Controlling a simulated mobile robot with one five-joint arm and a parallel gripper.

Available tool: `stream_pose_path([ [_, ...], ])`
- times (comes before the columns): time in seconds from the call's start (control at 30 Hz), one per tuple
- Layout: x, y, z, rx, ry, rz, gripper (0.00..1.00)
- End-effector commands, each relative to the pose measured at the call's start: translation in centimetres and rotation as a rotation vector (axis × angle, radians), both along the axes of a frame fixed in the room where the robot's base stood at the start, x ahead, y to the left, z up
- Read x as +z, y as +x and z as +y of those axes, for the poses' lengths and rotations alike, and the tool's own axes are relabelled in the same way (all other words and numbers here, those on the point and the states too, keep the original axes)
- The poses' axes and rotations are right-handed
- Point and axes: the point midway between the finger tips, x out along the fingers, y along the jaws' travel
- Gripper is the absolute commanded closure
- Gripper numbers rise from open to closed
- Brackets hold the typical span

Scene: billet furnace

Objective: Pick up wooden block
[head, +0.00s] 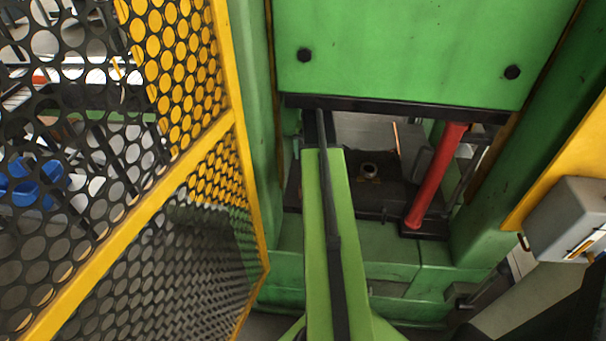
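I cannot make out a wooden block in the head view. My light green arm runs up the middle of the picture, and its dark far part reaches into the opening under the green machine panel (410,50). The arm's end passes behind the panel's black lower edge (400,107), so my gripper and anything in it are hidden.
A red cylinder (436,178) stands tilted at the opening's right side. Green machine uprights (258,130) flank the opening. A yellow-framed mesh guard (180,170) fills the left. A grey box (570,220) juts out at right.

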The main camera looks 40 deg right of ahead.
Motion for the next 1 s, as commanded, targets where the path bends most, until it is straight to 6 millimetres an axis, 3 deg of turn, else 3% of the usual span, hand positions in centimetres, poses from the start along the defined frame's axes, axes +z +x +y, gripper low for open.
stream_pose_path([
  [0.17, -2.1, 0.0, -0.1, -0.001, 0.0, 0.0, 0.11],
  [0.4, -6.6, 0.2, 0.2, 0.003, 0.0, 0.0, 0.11],
  [0.67, -7.1, 0.4, 0.4, 0.006, 0.0, 0.0, 0.11],
  [1.0, -12.2, 0.8, 0.6, 0.007, 0.0, 0.0, 0.11],
])
